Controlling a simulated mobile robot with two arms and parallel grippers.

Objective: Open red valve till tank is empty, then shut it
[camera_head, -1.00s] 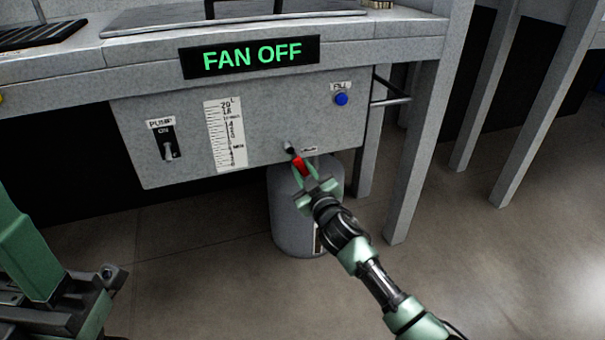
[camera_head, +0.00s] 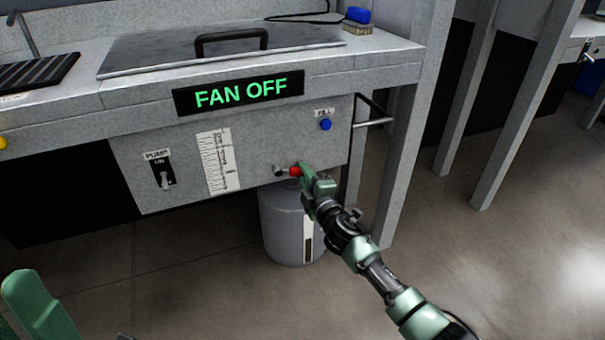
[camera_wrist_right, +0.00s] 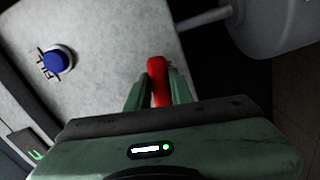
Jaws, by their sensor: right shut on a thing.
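The red valve handle (camera_head: 294,171) is low on the grey panel of the stand, extending to the right from its grey pivot (camera_head: 279,170), about level. My right gripper (camera_head: 302,172) is shut on the handle in the head view. In the right wrist view the red handle (camera_wrist_right: 157,80) stands between the two green fingers (camera_wrist_right: 158,92). A grey cylindrical tank (camera_head: 283,235) with a pale vertical strip stands on the floor below the panel. A white level scale (camera_head: 218,162) is on the panel; its reading is too small to tell. My left gripper is not in view.
The panel also has a pump switch (camera_head: 163,172) and a blue fill button (camera_head: 325,124), also seen in the right wrist view (camera_wrist_right: 57,60). A sign (camera_head: 240,93) reads "FAN OFF". A metal leg (camera_head: 402,165) stands right of the panel. Floor in front is clear.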

